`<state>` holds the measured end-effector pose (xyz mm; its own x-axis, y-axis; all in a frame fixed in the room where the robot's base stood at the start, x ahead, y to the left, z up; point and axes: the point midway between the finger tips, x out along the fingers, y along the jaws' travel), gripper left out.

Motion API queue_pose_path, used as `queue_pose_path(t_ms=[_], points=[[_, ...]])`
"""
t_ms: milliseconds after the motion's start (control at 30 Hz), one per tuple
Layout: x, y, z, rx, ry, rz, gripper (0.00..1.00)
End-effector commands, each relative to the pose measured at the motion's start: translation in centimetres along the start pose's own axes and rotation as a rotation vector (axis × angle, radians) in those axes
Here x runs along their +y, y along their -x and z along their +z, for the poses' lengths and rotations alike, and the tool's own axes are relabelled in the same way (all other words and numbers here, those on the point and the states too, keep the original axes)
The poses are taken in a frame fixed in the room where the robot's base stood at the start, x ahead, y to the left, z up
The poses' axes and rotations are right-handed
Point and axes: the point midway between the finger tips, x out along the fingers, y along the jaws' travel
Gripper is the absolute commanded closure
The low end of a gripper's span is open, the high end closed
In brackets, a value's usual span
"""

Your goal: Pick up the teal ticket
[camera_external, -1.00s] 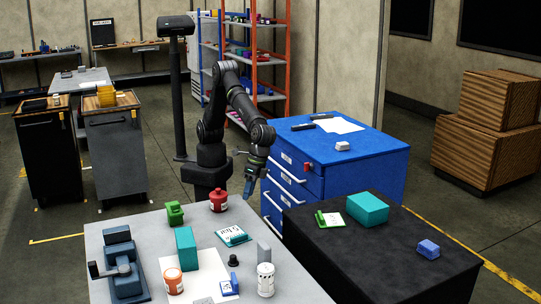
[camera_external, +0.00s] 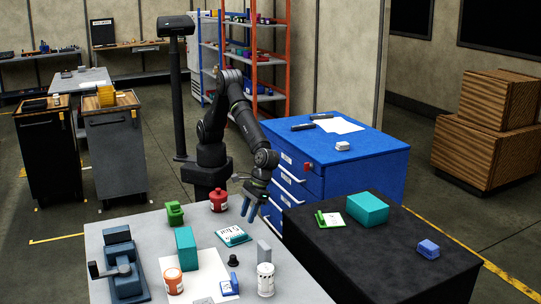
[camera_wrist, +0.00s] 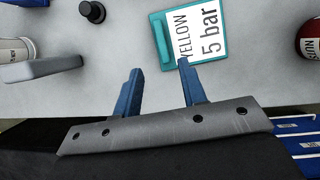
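The teal ticket (camera_external: 233,236) lies on the grey table, a teal clip-like piece with a white label. In the wrist view the ticket (camera_wrist: 163,42) is at the top, its label reading "YELLOW 5 bar". My gripper (camera_external: 251,215) hangs above the table's right edge, to the right of the ticket and apart from it. In the wrist view my gripper (camera_wrist: 158,78) shows two blue fingers spread apart with nothing between them. The ticket is just beyond the fingertips, nearer the right one.
A red canister (camera_external: 218,202), a grey block (camera_external: 264,251), a black knob (camera_external: 233,260), a white can (camera_external: 265,280) and a teal box (camera_external: 186,248) stand around the ticket. The blue cabinet (camera_external: 378,160) and black table (camera_external: 400,240) are to the right.

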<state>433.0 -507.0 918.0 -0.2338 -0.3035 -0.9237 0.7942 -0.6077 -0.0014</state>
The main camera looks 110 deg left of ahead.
Motion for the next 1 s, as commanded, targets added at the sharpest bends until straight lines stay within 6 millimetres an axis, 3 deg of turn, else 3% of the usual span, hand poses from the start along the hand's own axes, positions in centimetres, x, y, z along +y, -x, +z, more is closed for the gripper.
queue_pose_path(t_ms=[100, 433, 700, 967, 1000], points=[[0.0, -2.1, 0.0, 0.001, -0.001, -0.001, 0.62], [-0.1, -4.3, -0.1, 0.001, -0.001, -0.001, 0.62], [-0.4, -8.1, -0.2, 0.001, -0.001, -0.001, 0.62], [-0.3, -8.6, -0.2, 0.001, -0.001, 0.001, 0.62], [-0.3, -8.6, -0.2, 0.001, -0.001, 0.001, 0.70]])
